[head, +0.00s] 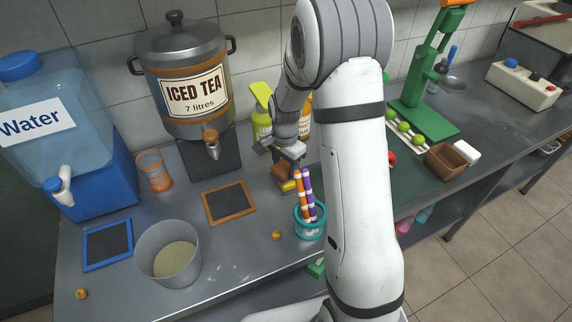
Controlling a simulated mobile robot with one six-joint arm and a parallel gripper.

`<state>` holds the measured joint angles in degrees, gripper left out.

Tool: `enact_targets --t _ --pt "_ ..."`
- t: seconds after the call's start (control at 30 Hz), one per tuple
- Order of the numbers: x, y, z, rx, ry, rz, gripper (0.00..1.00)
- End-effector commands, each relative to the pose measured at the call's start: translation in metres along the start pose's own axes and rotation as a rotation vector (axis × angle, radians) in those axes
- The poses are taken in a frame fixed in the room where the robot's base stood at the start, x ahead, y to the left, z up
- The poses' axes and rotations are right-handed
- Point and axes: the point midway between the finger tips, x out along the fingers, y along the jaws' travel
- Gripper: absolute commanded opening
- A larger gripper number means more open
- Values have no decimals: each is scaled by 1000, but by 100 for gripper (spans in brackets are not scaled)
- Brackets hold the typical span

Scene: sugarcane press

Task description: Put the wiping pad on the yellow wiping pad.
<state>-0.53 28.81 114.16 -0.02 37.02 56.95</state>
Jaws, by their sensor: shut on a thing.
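My gripper (279,158) is at the back middle of the counter, pointing down, shut on a brown wiping pad (281,171). The fingers partly hide the pad's top. The yellow wiping pad (289,186) lies just below the brown pad in the picture, and only a small part of it shows. I cannot tell whether the two pads touch.
A teal cup (309,226) with orange and purple striped sticks stands close in front of the pads. A yellow-green bottle (261,124) stands behind my gripper. The iced tea urn (185,85) and a framed slate (229,203) are to the left.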

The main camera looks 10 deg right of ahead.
Motion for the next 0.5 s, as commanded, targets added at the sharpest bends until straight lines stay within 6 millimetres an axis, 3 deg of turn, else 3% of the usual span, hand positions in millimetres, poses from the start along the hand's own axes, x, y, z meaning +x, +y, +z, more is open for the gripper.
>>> enact_targets --t 0.03,0.07,0.1,0.3,0.5 --pt "3 0 0 0 0 0 30" --pt "2 0 0 0 0 0 54" --pt "2 0 0 0 0 0 57" --pt "2 0 0 -1 0 0 73" --pt "2 0 0 -1 0 0 74"
